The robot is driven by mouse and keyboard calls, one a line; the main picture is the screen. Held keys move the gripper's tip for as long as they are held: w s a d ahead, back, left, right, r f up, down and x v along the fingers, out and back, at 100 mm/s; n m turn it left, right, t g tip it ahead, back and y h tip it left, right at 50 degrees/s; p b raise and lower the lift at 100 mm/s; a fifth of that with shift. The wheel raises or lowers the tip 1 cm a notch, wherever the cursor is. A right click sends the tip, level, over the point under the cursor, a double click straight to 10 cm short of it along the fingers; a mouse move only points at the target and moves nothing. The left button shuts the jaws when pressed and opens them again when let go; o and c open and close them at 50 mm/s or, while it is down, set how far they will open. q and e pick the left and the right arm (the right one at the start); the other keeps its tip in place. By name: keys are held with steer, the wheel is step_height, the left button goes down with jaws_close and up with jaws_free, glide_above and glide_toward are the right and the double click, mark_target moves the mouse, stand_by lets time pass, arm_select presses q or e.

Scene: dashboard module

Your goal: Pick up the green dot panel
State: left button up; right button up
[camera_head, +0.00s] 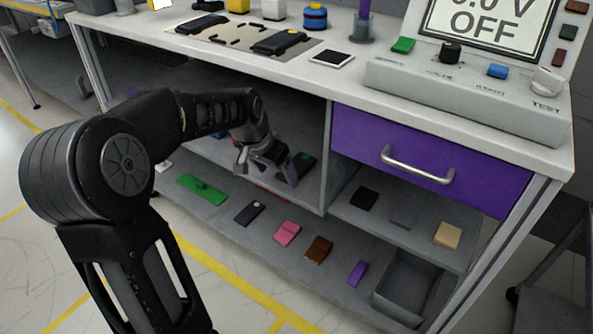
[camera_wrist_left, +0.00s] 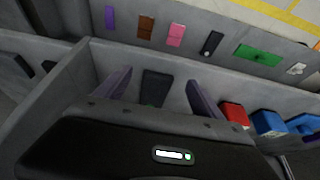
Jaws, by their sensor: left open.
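The green dot panel (camera_head: 306,168) is a small dark block with a green dot near its top, on the middle shelf under the workbench. My left gripper (camera_head: 266,168) is open and reaches into this shelf bay, just left of the panel in the head view. In the left wrist view, a dark block (camera_wrist_left: 155,88), seemingly this panel, lies between the two spread fingers of the gripper (camera_wrist_left: 158,80), with visible gaps on both sides. My right gripper is not in view.
A grey divider (camera_head: 327,165) stands right of the panel. Red (camera_wrist_left: 234,115) and blue (camera_wrist_left: 268,123) blocks sit along the same shelf. The lower shelf holds a green board (camera_head: 202,188) and several small blocks. A purple drawer (camera_head: 430,160) is at right.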

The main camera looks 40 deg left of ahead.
arm_select(q)
steer(key=shift+w, duration=0.8)
steer(key=shift+w, duration=0.1)
steer(key=shift+w, duration=0.3)
steer(key=w+b, duration=0.1)
steer(key=w, duration=0.1)
steer(key=shift+w+f, duration=0.1)
steer(key=shift+w, duration=0.2)
steer(key=x, duration=0.2)
steer(key=shift+w+a+f+b, duration=0.1)
steer(key=shift+w+f+b, duration=0.05)
steer(key=shift+f+b, duration=0.25)
steer(key=shift+r, duration=0.1)
steer(key=shift+c, duration=0.6)
steer(key=c, duration=1.4)
